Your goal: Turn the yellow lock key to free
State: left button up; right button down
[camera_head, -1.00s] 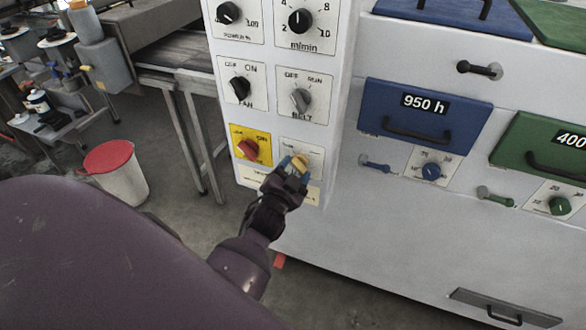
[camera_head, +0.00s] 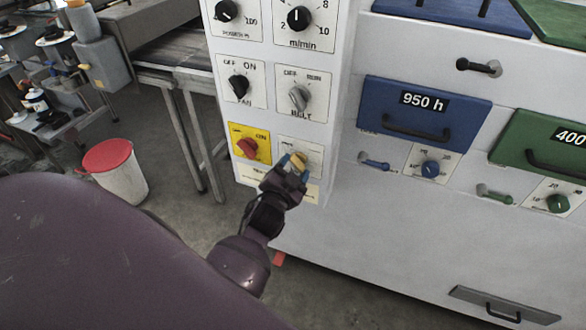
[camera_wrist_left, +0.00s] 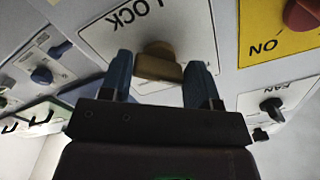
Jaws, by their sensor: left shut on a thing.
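The yellow lock key (camera_head: 299,159) is on a white plate low on the control panel. In the left wrist view the key (camera_wrist_left: 158,65) shows as a brownish-yellow knob below the word LOCK on its plate (camera_wrist_left: 185,22). My left gripper (camera_head: 292,165) is at the key, its blue fingertips on either side. The hand hides much of the plate in the head view, and the key's exact setting cannot be read. My right gripper is not in view.
A red knob (camera_head: 247,148) on a yellow plate sits just left of the key. The fan knob (camera_head: 239,86) and belt knob (camera_head: 299,97) are above. A blue drawer (camera_head: 425,118) is to the right. A red-lidded bin (camera_head: 122,180) stands on the floor at left.

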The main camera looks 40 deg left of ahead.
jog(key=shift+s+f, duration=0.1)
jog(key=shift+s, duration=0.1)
pick_arm(q)
jog(key=o, duration=0.9)
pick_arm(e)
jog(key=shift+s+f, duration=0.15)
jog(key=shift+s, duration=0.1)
pick_arm(q)
jog(key=shift+s, duration=0.15)
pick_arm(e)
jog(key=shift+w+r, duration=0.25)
